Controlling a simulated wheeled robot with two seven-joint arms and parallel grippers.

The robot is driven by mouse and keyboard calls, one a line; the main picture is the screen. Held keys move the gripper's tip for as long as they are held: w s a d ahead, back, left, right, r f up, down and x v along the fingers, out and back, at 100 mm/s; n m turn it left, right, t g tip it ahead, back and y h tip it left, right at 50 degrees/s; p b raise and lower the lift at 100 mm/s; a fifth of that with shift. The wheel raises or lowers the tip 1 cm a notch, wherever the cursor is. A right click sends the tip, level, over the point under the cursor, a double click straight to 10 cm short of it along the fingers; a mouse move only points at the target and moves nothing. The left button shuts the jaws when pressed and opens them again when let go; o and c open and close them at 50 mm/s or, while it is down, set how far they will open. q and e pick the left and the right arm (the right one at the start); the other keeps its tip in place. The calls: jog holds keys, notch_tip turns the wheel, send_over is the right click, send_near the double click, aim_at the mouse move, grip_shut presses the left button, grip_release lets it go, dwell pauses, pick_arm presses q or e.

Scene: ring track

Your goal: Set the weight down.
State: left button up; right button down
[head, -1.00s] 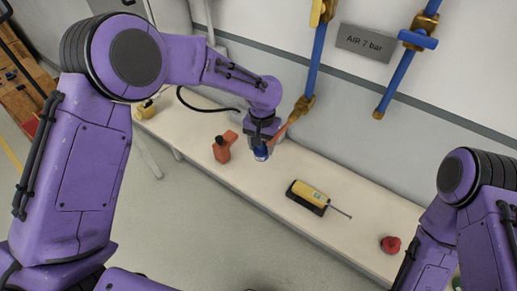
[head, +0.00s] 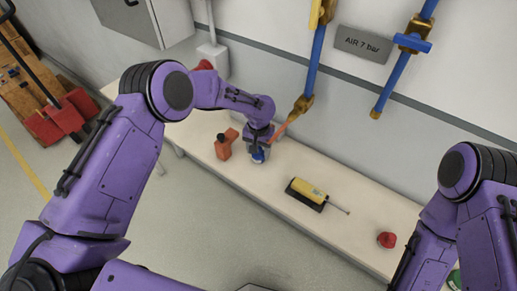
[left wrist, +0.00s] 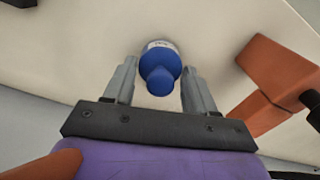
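The weight is a small blue knobbed piece with a pale label band (left wrist: 160,72), and in the left wrist view it sits between my left gripper's fingers. In the head view its blue body (head: 258,156) shows just below my left gripper (head: 257,150), low over the pale bench (head: 300,220). My right gripper is out of view; only that arm shows at the right.
A yellow tool on a black base (head: 308,193) and a red knob (head: 387,240) are farther right on the bench.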

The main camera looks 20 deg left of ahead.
pick_arm(q)
jog(key=shift+o, duration=1.2)
jog(key=shift+r, duration=0.1)
